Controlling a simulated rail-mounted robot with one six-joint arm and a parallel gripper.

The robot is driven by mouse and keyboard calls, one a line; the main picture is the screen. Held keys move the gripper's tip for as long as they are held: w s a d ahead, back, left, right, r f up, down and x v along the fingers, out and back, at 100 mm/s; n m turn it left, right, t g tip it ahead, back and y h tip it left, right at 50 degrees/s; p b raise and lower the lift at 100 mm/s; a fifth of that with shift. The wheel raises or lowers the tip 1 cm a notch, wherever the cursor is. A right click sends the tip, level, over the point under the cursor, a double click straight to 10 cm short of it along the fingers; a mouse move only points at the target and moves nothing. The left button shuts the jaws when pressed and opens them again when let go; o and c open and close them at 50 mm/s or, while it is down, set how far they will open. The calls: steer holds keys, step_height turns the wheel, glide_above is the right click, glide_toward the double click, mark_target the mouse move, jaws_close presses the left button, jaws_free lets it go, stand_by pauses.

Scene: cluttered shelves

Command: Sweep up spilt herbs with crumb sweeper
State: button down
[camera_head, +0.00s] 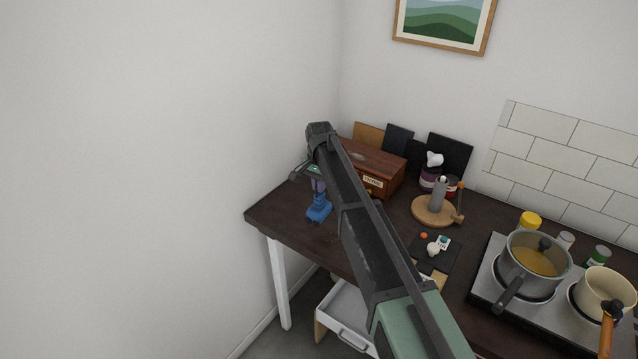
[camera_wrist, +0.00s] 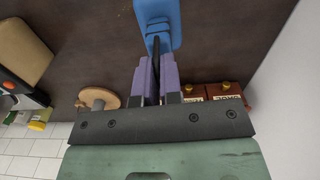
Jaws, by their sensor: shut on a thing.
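The crumb sweeper (camera_head: 319,209) is blue and is at the left end of the dark table, in front of the wooden box. It also shows at the top of the wrist view (camera_wrist: 160,20). My gripper (camera_head: 318,186), with purple fingers, is shut on its upper part from above; the fingers also show in the wrist view (camera_wrist: 156,65). I cannot tell whether the sweeper touches the table or hangs just above it.
A labelled wooden box (camera_head: 378,162) stands behind the sweeper. A round wooden stand (camera_head: 427,214) is to its right. A hob with a grey pot (camera_head: 535,262) and a cream pot (camera_head: 604,289) fills the right. A white wall borders the left; the table's front-left corner is clear.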

mark_target(320, 201)
steer(key=shift+s+f, duration=0.15)
steer(key=shift+f, duration=0.05)
step_height(320, 201, down, 6)
steer(key=b, duration=0.5)
steer(key=shift+r+b, duration=0.25)
steer(key=shift+b, duration=0.15)
steer(key=shift+f+b, duration=0.6)
